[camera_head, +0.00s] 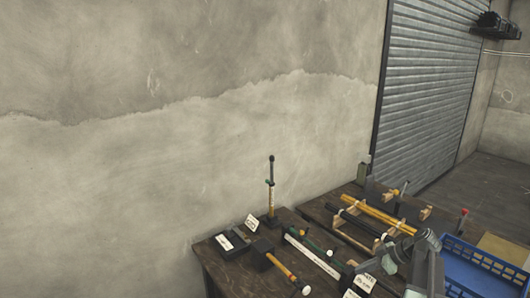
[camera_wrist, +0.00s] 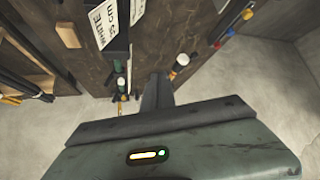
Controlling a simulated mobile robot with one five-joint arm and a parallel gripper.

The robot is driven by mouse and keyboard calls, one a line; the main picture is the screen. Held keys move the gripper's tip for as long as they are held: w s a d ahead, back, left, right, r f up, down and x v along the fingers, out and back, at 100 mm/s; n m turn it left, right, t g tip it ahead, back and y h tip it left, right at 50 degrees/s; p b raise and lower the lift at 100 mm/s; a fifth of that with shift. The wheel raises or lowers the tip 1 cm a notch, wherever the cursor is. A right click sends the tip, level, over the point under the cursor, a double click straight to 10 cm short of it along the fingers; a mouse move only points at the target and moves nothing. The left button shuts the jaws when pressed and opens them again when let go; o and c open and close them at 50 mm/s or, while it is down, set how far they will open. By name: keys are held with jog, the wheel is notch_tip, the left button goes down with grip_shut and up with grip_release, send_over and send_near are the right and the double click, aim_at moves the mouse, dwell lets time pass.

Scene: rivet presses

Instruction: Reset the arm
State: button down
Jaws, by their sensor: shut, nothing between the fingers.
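My gripper (camera_wrist: 158,90) shows in the middle of the wrist view as a narrow dark shape beyond the wide grey-green housing. Its fingers are together with nothing between them. A dark workbench edge and white-capped tools lie beyond the fingertips. In the camera_head view my grey arm (camera_head: 425,268) is bent over the right part of the workbench (camera_head: 315,212), left of a blue crate. I cannot make out the fingertips in that view.
A blue crate (camera_head: 470,268) stands right of my arm. A wooden rack (camera_head: 372,222) holds yellow and black rods. An upright press (camera_head: 270,190) stands at the back left of the bench. A white label (camera_wrist: 106,22) shows in the wrist view. The wall is behind.

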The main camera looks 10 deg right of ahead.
jog(key=w+a+f+n+g+h, duration=0.1)
jog(key=a+f+g, duration=0.15)
jog(key=a, duration=1.35)
jog(key=a+f+n+g+h, duration=0.1)
jog(key=a+f+g, duration=0.15)
jog(key=a, duration=1.35)
jog(key=s+a+m+h, duration=0.2)
jog(key=s+a, duration=0.1)
jog(key=a, duration=0.2)
jog(key=s+d+m, duration=0.1)
jog(key=m, duration=0.2)
jog(key=d+f+m+h, duration=0.1)
jog(key=d+m, duration=0.1)
jog(key=m, duration=0.1)
jog(key=s+d+m+h, duration=0.1)
jog(key=m, duration=0.2)
jog(key=shift+s+d+f+g, duration=0.2)
jog(key=shift+s+g, duration=0.15)
jog(key=shift+g, duration=0.05)
